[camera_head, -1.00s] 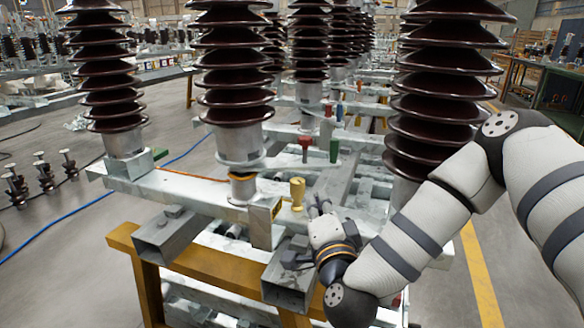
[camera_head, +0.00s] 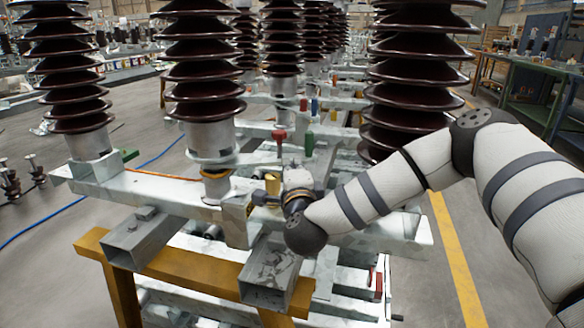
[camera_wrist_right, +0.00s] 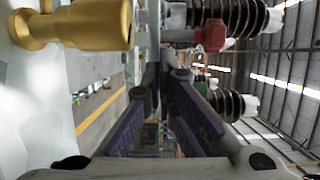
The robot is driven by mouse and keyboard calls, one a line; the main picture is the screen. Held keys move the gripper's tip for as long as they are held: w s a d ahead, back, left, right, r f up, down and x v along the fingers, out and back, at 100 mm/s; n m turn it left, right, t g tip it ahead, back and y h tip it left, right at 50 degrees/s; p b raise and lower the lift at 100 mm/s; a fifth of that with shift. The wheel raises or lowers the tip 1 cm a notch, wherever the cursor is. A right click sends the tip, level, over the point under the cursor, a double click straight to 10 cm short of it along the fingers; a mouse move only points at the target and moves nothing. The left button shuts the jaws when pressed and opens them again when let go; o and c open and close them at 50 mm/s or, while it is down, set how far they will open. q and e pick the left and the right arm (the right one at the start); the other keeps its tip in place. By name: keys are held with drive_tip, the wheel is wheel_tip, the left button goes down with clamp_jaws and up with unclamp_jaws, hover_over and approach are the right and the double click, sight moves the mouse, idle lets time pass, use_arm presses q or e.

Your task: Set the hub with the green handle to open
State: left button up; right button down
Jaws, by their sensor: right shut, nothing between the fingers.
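The green handle (camera_head: 309,143) stands upright among the frames behind the gold handle, just right of a red handle (camera_head: 279,140). In the right wrist view, which lies sideways, the green handle (camera_wrist_right: 203,88) shows small, partly behind a finger. The gold handle (camera_head: 272,187) is nearer, directly left of my right gripper (camera_head: 293,166). In the wrist view the gold handle (camera_wrist_right: 90,27) is large at the upper left. My right gripper is shut and empty, short of the green handle; its purple fingers (camera_wrist_right: 165,88) point toward the far frames. My left gripper is not in view.
Tall brown ribbed insulators (camera_head: 200,70) rise on both sides. Pale steel beams (camera_head: 155,190) and a yellow trestle (camera_head: 200,268) fill the foreground. A second green part (camera_head: 128,155) sits at the left beam end. Clear floor lies right of the frames.

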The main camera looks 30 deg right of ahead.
sight(292, 155)
drive_tip(key=shift+w+d, duration=0.1)
drive_tip(key=shift+w, duration=0.05)
drive_tip(key=shift+w, duration=0.1)
drive_tip(key=b+x, duration=0.1)
drive_tip(key=x, duration=0.2)
drive_tip(key=b+x, duration=0.1)
drive_tip(key=x, duration=0.3)
drive_tip(key=shift+d+f, duration=0.25)
drive_tip(key=shift+d, duration=0.1)
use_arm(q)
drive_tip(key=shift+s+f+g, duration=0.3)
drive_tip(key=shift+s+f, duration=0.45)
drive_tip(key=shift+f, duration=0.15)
use_arm(e)
drive_tip(key=shift+w+d+r, duration=0.1)
drive_tip(key=shift+r, duration=0.1)
